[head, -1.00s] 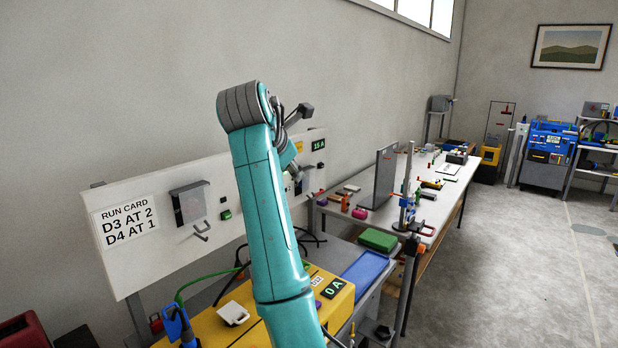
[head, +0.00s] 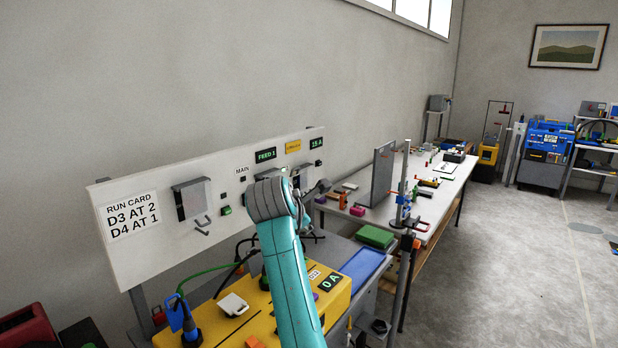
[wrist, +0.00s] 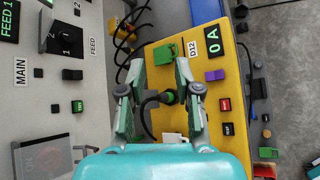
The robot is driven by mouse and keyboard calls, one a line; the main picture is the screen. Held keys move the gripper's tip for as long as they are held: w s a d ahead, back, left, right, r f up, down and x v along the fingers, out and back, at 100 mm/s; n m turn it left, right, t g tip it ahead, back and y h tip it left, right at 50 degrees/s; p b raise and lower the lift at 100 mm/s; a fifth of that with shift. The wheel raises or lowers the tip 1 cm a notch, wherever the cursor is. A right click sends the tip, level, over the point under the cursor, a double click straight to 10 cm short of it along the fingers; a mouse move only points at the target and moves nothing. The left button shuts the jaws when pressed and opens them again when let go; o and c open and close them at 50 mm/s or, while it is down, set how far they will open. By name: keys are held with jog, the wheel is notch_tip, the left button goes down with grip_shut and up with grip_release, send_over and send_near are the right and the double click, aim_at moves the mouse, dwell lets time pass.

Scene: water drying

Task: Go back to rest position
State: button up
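My gripper (wrist: 160,75) shows in the wrist view with its two grey-green fingers spread apart. Below and between them, a black cable with a green-ended plug (wrist: 169,97) is at the yellow box (wrist: 215,90); no finger visibly grips it. In the head view my teal arm reaches up from the bottom over the yellow box (head: 232,322), its dark joint in front of the white panel (head: 150,250). My fingers are mostly hidden there behind the arm.
The panel carries a run card (head: 132,216), a grey switch box (head: 191,198) and a FEED 1 display (head: 266,155). A green cable (head: 205,270) runs to a blue plug (head: 178,314). Right of the box are a blue tray (head: 363,270) and a long bench (head: 432,205). Open floor lies further right.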

jog(key=s+d+f+m+t+y, duration=0.1)
jog(key=s+d+f+m, duration=0.15)
jog(key=f, duration=0.95)
jog(key=s+d+f+m, duration=0.2)
jog(key=s+d+f, duration=0.2)
jog(key=f, duration=0.8)
jog(key=s+d+f+m+t+y, duration=0.1)
jog(key=s+d+f+m, duration=0.25)
jog(key=s+f, duration=0.55)
jog(key=s+d+f+m+y, duration=0.15)
jog(key=s+d+f, duration=0.25)
jog(key=s+f, duration=0.45)
jog(key=s+d+r+m+t, duration=0.1)
jog(key=s+d+m, duration=0.15)
jog(key=s, duration=0.95)
jog(key=s+d+m, duration=0.2)
jog(key=s+m, duration=0.2)
jog(key=s, duration=0.8)
jog(key=s+d+r+m+t, duration=0.1)
jog(key=s+r+m, duration=0.3)
jog(key=s, duration=0.5)
jog(key=s+d+r+m, duration=0.1)
jog(key=s+r+m, duration=0.3)
jog(key=s+r, duration=0.5)
jog(key=shift+m+t+h, duration=0.4)
jog(key=shift+h, duration=0.05)
